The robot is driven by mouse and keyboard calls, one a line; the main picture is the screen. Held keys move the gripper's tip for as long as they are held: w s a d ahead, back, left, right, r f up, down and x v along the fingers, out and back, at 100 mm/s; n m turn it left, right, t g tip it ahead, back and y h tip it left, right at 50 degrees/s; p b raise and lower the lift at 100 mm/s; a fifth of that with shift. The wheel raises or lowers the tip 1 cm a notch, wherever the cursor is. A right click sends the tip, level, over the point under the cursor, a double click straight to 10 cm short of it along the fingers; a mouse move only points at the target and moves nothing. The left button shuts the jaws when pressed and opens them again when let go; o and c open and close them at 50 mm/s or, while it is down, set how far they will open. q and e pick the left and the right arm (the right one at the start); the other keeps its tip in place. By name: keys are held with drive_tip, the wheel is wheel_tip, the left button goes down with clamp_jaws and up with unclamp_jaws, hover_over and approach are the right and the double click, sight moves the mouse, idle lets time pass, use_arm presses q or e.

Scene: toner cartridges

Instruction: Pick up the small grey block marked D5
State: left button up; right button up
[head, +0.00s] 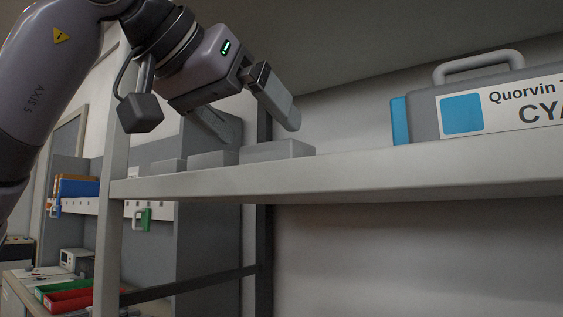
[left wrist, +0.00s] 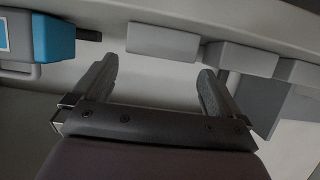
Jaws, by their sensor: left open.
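Three plain grey blocks sit in a row on the left end of a shelf: a right one (head: 277,151), a middle one (head: 213,159) and a left one (head: 168,166). No D5 mark is readable on any of them. My left gripper (head: 252,122) is open and empty just above the blocks, its fingers pointing down. In the left wrist view the gripper (left wrist: 156,70) shows the right block (left wrist: 163,42) ahead of the gap between its fingertips, apart from both. The middle block (left wrist: 240,59) lies beyond the right-hand finger. My right gripper is not in view.
A large grey and blue cyan toner cartridge (head: 470,108) with a handle stands on the same shelf (head: 350,170) to the right. Bare shelf lies between it and the blocks. A sloping surface (head: 330,45) hangs above. A shelf post (head: 113,190) stands at the left end.

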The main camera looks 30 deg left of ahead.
sight(285, 155)
use_arm(q)
drive_tip(key=x, duration=0.8)
drive_tip(key=shift+w, duration=0.2)
drive_tip(key=c, duration=0.7)
